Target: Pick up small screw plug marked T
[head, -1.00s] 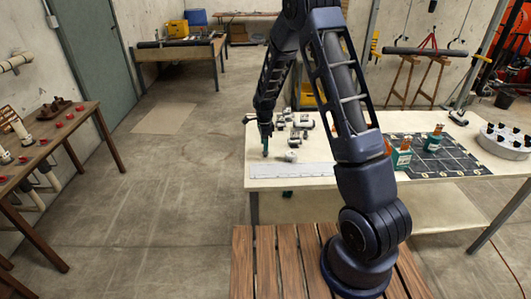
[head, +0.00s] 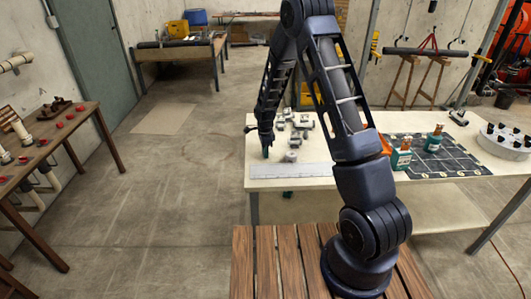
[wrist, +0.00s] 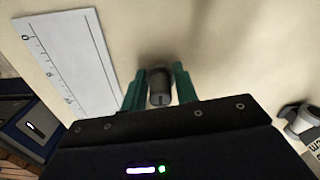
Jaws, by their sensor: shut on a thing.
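My gripper (wrist: 160,90) has green fingers that are shut on a small grey cylindrical plug (wrist: 161,84) in the wrist view. The plug sits between the fingertips with its dark round end toward the camera. No letter T can be read on it. In the head view my gripper (head: 265,152) points down at the left part of the white worktable (head: 340,178). The plug cannot be made out there. Whether it touches the tabletop is hard to tell.
A white ruler strip (wrist: 70,55) lies left of the gripper in the wrist view. A grey fitting (head: 290,157) stands close to the right of the gripper, with several more fittings (head: 300,122) behind. A dark gridded mat (head: 440,160) with green-and-orange items lies farther right.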

